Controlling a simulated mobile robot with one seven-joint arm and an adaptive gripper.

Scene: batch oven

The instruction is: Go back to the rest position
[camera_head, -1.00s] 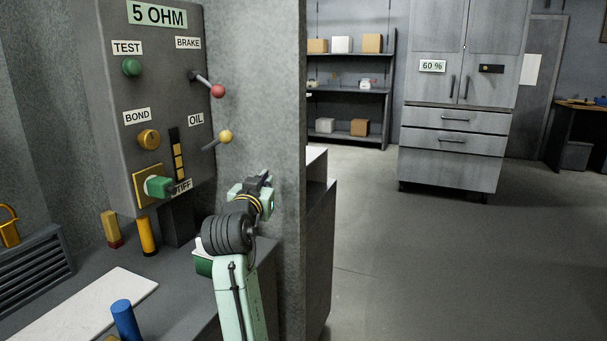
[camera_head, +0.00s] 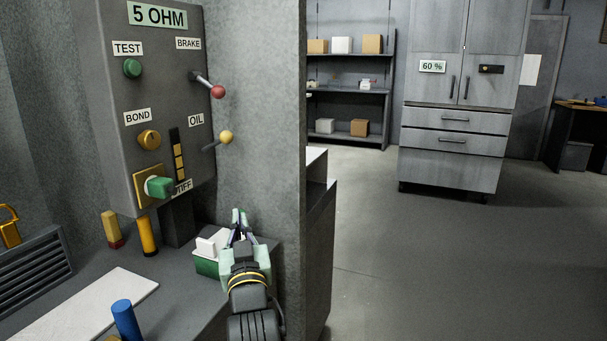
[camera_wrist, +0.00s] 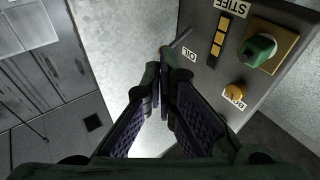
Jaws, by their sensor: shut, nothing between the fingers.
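My gripper (camera_head: 239,222) is low beside the wall in the head view, in front of the right end of the bench and next to a green box with white cards (camera_head: 208,251). Its fingers are together, with nothing between them. In the wrist view my gripper (camera_wrist: 163,58) is also shut, with the control panel (camera_wrist: 236,62) to the right beyond the fingertips. In the head view that grey control panel (camera_head: 165,90) hangs on the wall above the bench, with a green knob (camera_head: 159,187) at its lower edge.
Red-tipped BRAKE lever (camera_head: 218,92) and yellow-tipped OIL lever (camera_head: 226,137) stick out from the panel. A wall edge (camera_head: 290,150) stands close right of my gripper. The bench (camera_head: 185,280) carries a blue cylinder (camera_head: 125,320) and a white sheet (camera_head: 95,300). Open floor (camera_head: 450,260) lies right.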

